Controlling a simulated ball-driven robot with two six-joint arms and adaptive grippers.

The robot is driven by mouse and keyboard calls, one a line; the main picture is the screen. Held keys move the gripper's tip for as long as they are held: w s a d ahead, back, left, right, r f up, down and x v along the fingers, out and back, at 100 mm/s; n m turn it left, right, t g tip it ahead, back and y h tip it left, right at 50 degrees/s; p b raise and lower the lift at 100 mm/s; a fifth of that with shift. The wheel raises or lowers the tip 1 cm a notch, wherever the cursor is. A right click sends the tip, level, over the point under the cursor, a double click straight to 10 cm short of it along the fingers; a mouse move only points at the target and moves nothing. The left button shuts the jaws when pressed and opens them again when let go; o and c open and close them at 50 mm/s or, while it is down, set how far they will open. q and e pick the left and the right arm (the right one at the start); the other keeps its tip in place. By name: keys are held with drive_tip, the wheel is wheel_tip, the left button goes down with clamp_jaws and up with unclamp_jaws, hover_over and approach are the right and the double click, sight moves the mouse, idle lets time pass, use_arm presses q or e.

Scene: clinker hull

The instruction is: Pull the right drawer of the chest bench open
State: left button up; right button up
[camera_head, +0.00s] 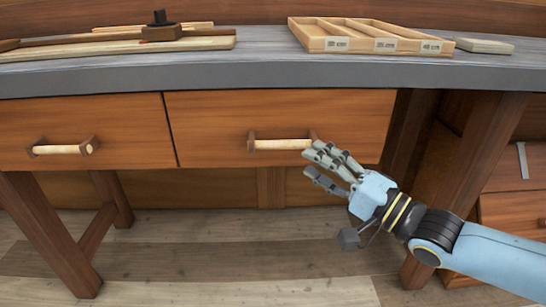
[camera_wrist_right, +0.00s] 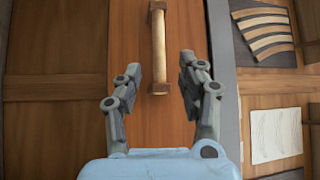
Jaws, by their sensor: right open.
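The right drawer (camera_head: 215,125) of the chest bench is shut, its wooden front in line with the left drawer (camera_head: 60,120). Its handle (camera_head: 283,145) is a pale horizontal bar between two dark brackets. My right gripper (camera_head: 311,161) is open at the right end of this handle, fingers pointing left, partly overlapping the right bracket. In the right wrist view the handle (camera_wrist_right: 158,45) runs upright in the picture between the two fingertips of my right gripper (camera_wrist_right: 160,65), with a gap on each side. I cannot tell whether the fingers reach the bar's depth. My left gripper is not in view.
The grey benchtop (camera_head: 270,72) overhangs the drawers. On it are a divided wooden tray (camera_head: 320,42), a small pale block (camera_head: 484,46) and planks (camera_head: 200,43) with a dark tool (camera_head: 160,30). A bench leg (camera_head: 408,135) stands right of the drawer. The floor in front is clear.

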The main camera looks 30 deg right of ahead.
sight(288, 148)
drive_tip(key=b+x, duration=0.2)
drive_tip(key=x, duration=0.5)
drive_tip(key=shift+w+a+f, duration=0.1)
drive_tip(key=shift+w+f, duration=0.05)
drive_tip(key=shift+w, duration=0.15)
drive_tip(key=shift+w+b, duration=0.35)
drive_tip(key=shift+w, duration=0.1)
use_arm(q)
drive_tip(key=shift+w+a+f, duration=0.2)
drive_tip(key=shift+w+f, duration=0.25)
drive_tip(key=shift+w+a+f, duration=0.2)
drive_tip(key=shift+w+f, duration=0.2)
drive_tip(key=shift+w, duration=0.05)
use_arm(e)
drive_tip(key=shift+c, duration=0.4)
clamp_jaws()
